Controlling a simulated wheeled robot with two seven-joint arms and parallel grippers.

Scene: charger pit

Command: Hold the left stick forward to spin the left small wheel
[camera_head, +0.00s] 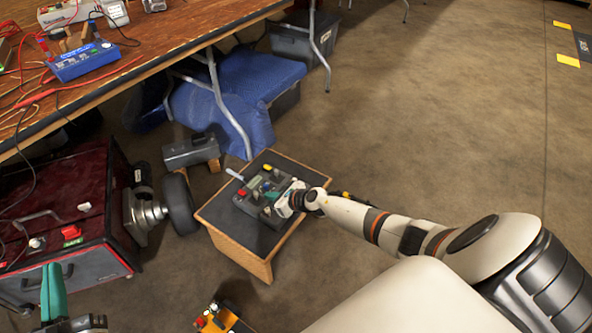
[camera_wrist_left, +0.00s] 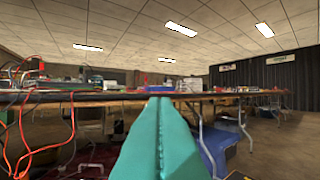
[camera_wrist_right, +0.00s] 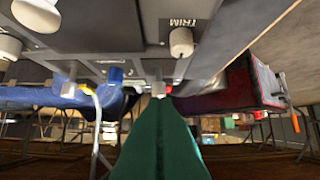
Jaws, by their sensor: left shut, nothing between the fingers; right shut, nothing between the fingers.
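A grey control box (camera_head: 249,206) with several knobs and levers sits on a dark-topped wooden stand. A lever with a pale handle (camera_head: 235,174) tilts up at its far left. My right gripper (camera_head: 269,205) is over the box, its green fingers shut and empty. In the right wrist view the fingertips (camera_wrist_right: 158,98) are close to a small pale knob (camera_wrist_right: 158,88); I cannot tell if they touch, or whether it is the left stick. My left gripper (camera_head: 52,268) is shut and empty, pointing up at lower left. A black-tyred wheel (camera_head: 181,205) stands beside a red machine.
The red machine (camera_head: 60,215) is on the left, below a wooden workbench (camera_head: 150,45) with wires and instruments. A blue cloth (camera_head: 235,90) lies under the bench. An orange panel (camera_head: 222,318) is at the bottom. Open floor (camera_head: 440,110) is at upper right.

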